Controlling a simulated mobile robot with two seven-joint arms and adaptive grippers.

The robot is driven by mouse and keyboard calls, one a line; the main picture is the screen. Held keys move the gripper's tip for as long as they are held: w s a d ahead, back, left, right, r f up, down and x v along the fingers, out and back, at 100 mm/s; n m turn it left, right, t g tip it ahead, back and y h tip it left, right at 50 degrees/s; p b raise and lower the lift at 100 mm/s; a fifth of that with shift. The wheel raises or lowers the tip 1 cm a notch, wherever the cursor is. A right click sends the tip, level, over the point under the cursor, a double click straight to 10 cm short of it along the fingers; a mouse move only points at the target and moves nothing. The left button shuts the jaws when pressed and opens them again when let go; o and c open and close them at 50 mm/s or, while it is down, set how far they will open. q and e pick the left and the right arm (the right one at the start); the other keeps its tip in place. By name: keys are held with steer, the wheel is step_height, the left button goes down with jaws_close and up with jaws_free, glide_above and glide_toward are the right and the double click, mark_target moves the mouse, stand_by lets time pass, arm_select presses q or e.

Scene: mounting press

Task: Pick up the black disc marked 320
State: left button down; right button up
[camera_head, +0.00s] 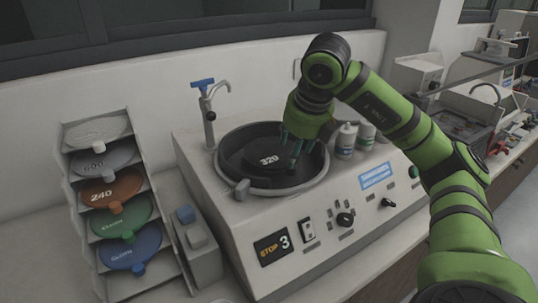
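The black disc marked 320 (262,167) lies in the round dark bowl (318,166) of the polishing machine, its white number facing up. My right gripper (291,151) points down over the right part of the disc. Its dark fingers look spread, with a gap between them, and I see nothing held in them. The fingertips are close to the disc; I cannot tell whether they touch it. The fingers and wrist hide part of the disc's right side and the bowl's back rim. My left gripper is not in view.
A slanted rack (72,200) at left holds several coloured discs, including an orange one marked 240 (112,190). A tap (209,105) stands behind the bowl. White bottles (345,141) stand right of the bowl, near my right wrist. A sink (470,105) is at far right.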

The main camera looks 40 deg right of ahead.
mark_target(293, 169)
steer(key=x, duration=0.2)
steer(key=p+x, duration=0.1)
steer(key=x, duration=0.1)
steer(key=p+x, duration=0.1)
steer(key=x, duration=0.1)
steer(key=shift+s+d, duration=0.3)
steer(key=shift+w+f, duration=0.25)
steer(key=shift+f, duration=0.3)
steer(key=shift+s, duration=0.1)
jaws_close()
